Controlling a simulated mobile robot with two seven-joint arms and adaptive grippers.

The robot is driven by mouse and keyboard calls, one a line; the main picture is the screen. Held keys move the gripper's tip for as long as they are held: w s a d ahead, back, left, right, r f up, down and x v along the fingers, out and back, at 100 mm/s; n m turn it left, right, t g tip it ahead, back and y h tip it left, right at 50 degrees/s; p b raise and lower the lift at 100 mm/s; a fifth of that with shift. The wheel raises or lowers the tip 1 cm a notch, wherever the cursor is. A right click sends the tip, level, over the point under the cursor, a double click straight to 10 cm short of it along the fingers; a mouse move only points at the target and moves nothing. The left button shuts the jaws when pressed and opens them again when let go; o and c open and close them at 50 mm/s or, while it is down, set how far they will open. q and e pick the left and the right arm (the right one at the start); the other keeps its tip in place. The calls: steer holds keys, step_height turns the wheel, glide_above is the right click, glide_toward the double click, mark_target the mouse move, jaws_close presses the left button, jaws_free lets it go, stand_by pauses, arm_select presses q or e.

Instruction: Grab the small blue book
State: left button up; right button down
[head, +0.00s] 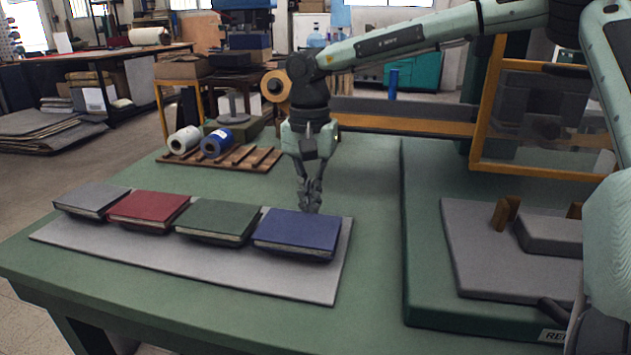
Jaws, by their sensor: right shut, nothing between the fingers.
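A small blue book (297,230) lies flat at the right end of a row of books on a grey board (200,268). My right gripper (309,210) points down just behind the blue book's far edge, near its right half. Its fingers are shut with nothing between them. I cannot tell whether the fingertips touch the book. A green book (218,219), a red book (149,208) and a grey book (93,200) lie to the left of the blue one. My left gripper is not in view.
A wooden rack (255,158) with a white roll (184,140) and a blue roll (217,142) stands behind the books. To the right is a green machine bed (425,270) with a grey plate (480,250) and an orange-framed guard (483,125). The green tabletop in front is clear.

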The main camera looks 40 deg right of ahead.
mark_target(305, 214)
steer(key=shift+s+a+r, duration=0.1)
steer(key=shift+s+a, duration=0.45)
steer(key=shift+a, duration=0.15)
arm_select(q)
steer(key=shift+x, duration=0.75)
arm_select(e)
steer(key=shift+a, duration=0.15)
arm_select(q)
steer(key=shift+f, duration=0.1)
arm_select(e)
steer(key=shift+s+a, duration=0.2)
steer(key=shift+s+a+b, duration=0.6)
steer(key=shift+b, duration=0.05)
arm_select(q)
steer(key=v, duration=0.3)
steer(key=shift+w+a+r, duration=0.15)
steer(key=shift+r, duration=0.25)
arm_select(e)
steer(key=shift+s, duration=0.1)
